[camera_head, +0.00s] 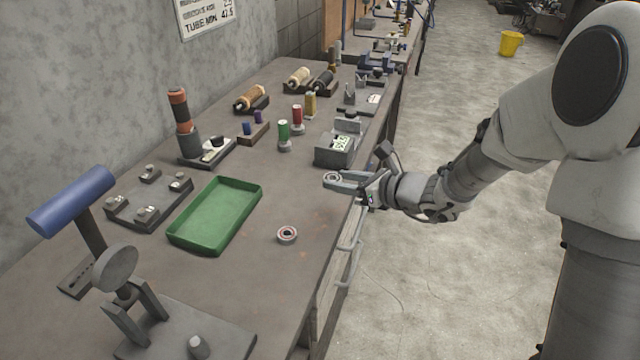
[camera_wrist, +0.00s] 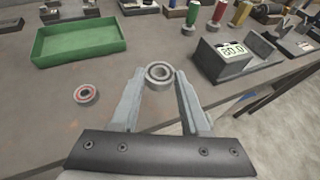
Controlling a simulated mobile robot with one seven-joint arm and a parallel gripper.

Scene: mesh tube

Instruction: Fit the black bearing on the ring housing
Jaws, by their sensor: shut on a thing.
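My gripper (camera_wrist: 159,82) is shut on a grey bearing with a dark inner ring, which I take for the black bearing (camera_wrist: 158,73). The bearing sits flat between the two fingertips. In the head view, the held bearing (camera_head: 332,177) is above the bench near its front edge, left of the wrist. A second bearing with a red ring (camera_head: 287,235) lies on the bench; it also shows in the wrist view (camera_wrist: 85,94). I cannot tell for sure which thing is the ring housing.
An empty green tray (camera_head: 177,238) lies left of the red bearing. A grey box with a display (camera_head: 334,150) stands just behind my gripper. A grey plate with several small blocks (camera_head: 130,206) is at left. The bench around the red bearing is clear.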

